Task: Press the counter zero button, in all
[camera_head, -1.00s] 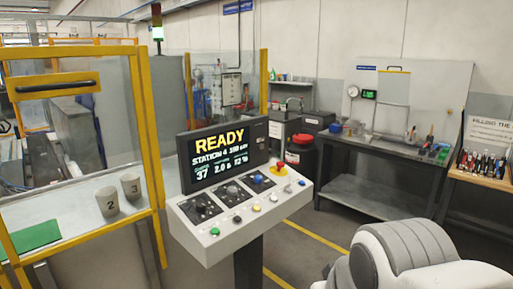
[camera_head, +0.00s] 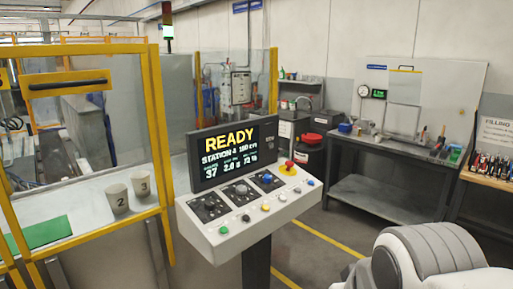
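A control console (camera_head: 240,222) stands on a dark post in the middle of the view. Its screen (camera_head: 233,152) reads READY, STATION 4, with a count of 37 below. The button labels are too small to read, so I cannot tell which is the counter zero. My gripper is not in view; part of my arm shows at the lower right.
A yellow-framed guard (camera_head: 153,140) stands left of the console, with cups numbered 2 (camera_head: 118,198) and 3 (camera_head: 141,186) and a green mat (camera_head: 40,235) behind it. A dark workbench (camera_head: 375,205) stands at the back right. Floor between console and bench is open.

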